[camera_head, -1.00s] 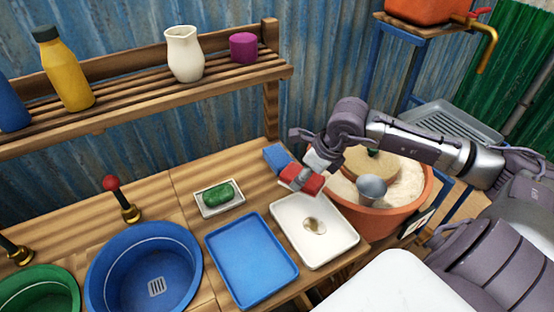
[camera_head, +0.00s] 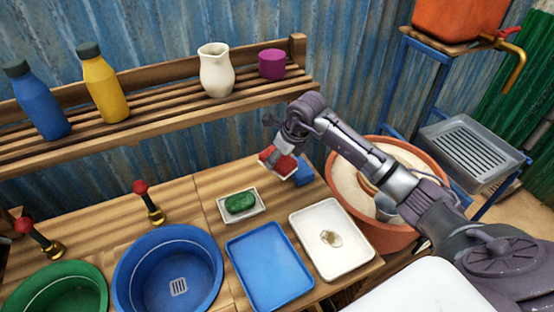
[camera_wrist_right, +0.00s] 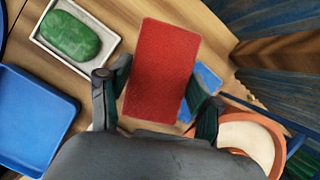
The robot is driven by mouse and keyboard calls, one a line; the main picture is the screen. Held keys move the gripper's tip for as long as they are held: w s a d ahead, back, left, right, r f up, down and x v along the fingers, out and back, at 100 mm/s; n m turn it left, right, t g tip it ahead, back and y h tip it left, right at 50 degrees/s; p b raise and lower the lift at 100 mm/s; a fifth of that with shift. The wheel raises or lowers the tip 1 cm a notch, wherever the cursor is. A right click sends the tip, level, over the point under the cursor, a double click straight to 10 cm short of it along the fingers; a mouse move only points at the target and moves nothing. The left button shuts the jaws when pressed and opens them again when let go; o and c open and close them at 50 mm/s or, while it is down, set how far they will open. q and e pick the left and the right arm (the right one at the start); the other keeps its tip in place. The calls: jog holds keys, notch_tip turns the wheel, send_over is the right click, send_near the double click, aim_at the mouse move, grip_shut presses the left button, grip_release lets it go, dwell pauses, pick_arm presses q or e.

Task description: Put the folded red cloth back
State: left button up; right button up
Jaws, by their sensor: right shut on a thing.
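The folded red cloth (camera_head: 285,166) is held by my right gripper (camera_head: 275,152) above the back of the wooden counter. In the right wrist view the red cloth (camera_wrist_right: 162,68) sits between the two fingers of the gripper (camera_wrist_right: 158,105), which are shut on its sides. A folded blue cloth (camera_head: 303,176) lies on the counter just to the right of the red one in the head view. In the wrist view the blue cloth (camera_wrist_right: 203,84) is partly hidden behind the red cloth. My left gripper is not in view.
A dish with green soap (camera_head: 241,203) stands left of the red cloth. A blue tray (camera_head: 268,268) and a white tray (camera_head: 318,218) lie in front. A terracotta tub (camera_head: 435,165) is at the right. A shelf (camera_head: 160,122) with bottles and a jug runs behind.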

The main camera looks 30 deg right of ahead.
aim_at(280, 159)
jog(key=shift+w+a, duration=0.15)
jog(key=shift+w, duration=0.25)
jog(key=shift+f, duration=0.15)
notch_tip(280, 159, down, 3)
jog(key=shift+p, duration=0.65)
jog(key=shift+f+b, duration=0.65)
jog(key=shift+f, duration=0.15)
jog(key=o, duration=1.1)
jog(key=shift+r, duration=0.15)
jog(key=shift+r+p, duration=0.4)
jog(key=shift+p, duration=0.1)
jog(key=b+v, duration=0.1)
jog(key=v, duration=0.6)
jog(key=shift+s+r, duration=0.1)
jog(key=shift+r, duration=0.25)
